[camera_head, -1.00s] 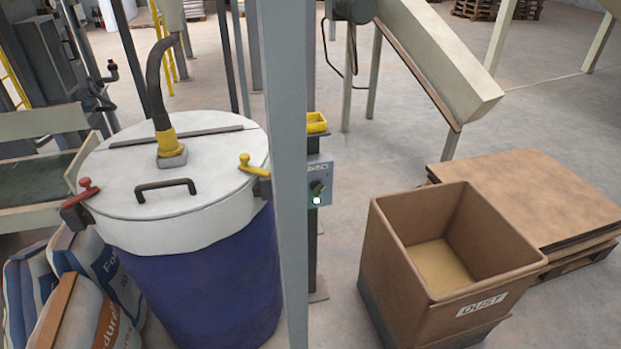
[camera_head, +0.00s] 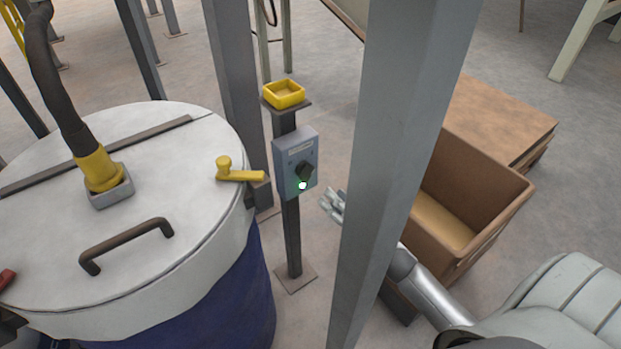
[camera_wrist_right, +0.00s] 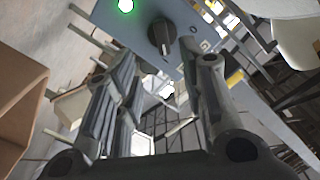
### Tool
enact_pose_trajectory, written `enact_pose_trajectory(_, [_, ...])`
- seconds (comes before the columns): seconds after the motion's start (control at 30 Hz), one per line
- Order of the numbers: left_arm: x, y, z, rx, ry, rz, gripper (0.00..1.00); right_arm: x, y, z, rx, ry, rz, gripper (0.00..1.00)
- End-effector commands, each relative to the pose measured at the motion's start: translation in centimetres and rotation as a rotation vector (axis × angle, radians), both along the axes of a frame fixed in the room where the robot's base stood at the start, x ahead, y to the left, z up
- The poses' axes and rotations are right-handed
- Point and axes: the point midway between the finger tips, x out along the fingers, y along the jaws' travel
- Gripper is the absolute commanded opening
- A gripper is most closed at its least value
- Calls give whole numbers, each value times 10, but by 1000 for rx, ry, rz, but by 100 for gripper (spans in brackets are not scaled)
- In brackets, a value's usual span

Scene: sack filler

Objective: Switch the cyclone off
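The blue-grey switch box (camera_head: 296,163) stands on a dark post left of the grey column in the head view. It has a black rotary knob (camera_head: 304,171) and a lit green lamp (camera_head: 303,185) below it. My right gripper (camera_head: 333,204) is just right of the box and apart from it, with its arm passing behind the column. In the right wrist view, my right gripper's fingers (camera_wrist_right: 166,68) are spread and empty. The black knob (camera_wrist_right: 162,36) is ahead, between the finger lines, and the green lamp (camera_wrist_right: 126,5) glows. My left gripper is out of view.
The grey column (camera_head: 395,150) stands in front of my right arm. A white-lidded blue drum (camera_head: 150,240) with a hose and yellow clamp fills the left. A yellow tray (camera_head: 284,93) tops the switch post. A brown dust bin (camera_head: 490,205) stands at right.

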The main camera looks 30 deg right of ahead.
Motion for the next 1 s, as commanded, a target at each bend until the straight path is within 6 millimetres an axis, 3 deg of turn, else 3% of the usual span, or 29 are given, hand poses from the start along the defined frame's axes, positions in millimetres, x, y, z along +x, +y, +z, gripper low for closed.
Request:
enact_pose_trajectory(0.23, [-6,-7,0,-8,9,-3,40,25,3,6,7,-12,3,38])
enact_pose_trajectory(0.63, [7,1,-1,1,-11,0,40,88,12,5,6,-10,2,38])
enact_pose_trajectory(1.0, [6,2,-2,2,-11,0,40,107,15,4,6,-6,2,38])
